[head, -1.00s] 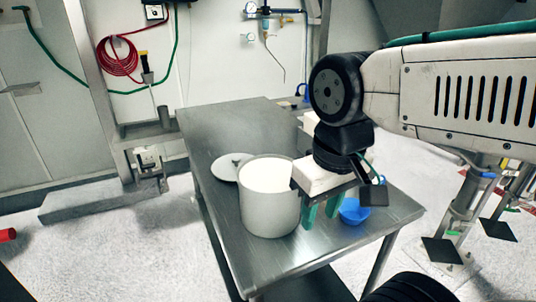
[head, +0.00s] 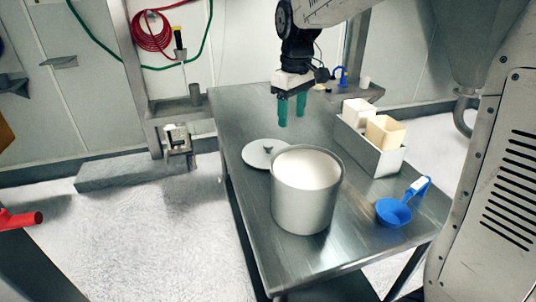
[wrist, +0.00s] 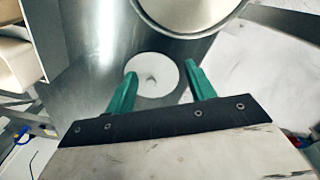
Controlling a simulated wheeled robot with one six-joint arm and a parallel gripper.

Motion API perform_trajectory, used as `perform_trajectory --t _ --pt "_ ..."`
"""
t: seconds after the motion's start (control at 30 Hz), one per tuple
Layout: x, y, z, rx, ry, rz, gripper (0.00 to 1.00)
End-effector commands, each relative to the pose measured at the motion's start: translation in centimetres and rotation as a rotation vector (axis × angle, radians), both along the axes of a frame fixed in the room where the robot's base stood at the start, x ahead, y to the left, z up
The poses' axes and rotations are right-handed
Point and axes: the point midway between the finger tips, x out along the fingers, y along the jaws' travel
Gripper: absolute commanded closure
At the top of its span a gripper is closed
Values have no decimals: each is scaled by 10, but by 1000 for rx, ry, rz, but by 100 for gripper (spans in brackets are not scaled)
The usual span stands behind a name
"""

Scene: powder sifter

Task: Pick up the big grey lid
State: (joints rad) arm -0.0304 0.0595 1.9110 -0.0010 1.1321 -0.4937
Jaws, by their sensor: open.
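The big grey lid (head: 258,154) lies flat on the metal table, just behind and left of the big pot. The pot (head: 303,205) is open and holds white powder. My gripper (head: 292,112) is open and empty, pointing down above the table, behind and to the right of the lid. In the wrist view the lid (wrist: 153,76) shows between and beyond the green fingertips (wrist: 158,82), apart from them. The pot's rim (wrist: 225,22) is at the top of that view.
A metal tray (head: 369,157) with cream containers (head: 385,132) stands on the right of the table (head: 235,105). A blue scoop (head: 394,211) lies near the front right. The table behind the lid is clear.

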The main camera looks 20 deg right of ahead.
Motion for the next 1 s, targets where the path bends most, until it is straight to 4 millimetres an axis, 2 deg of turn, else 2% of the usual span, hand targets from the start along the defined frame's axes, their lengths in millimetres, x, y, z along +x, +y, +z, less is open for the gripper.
perform_trajectory --t 0.03,0.2,0.3,0.4,0.53,1.0 --pt "24 3 -13 -1 12 36 46" --pt "88 11 -52 -4 28 151 46" --pt "114 15 -71 -5 33 203 46" --pt "130 17 -86 -5 37 237 46" --pt "140 18 -97 -5 40 259 46" --pt "147 15 -147 -5 41 262 46"
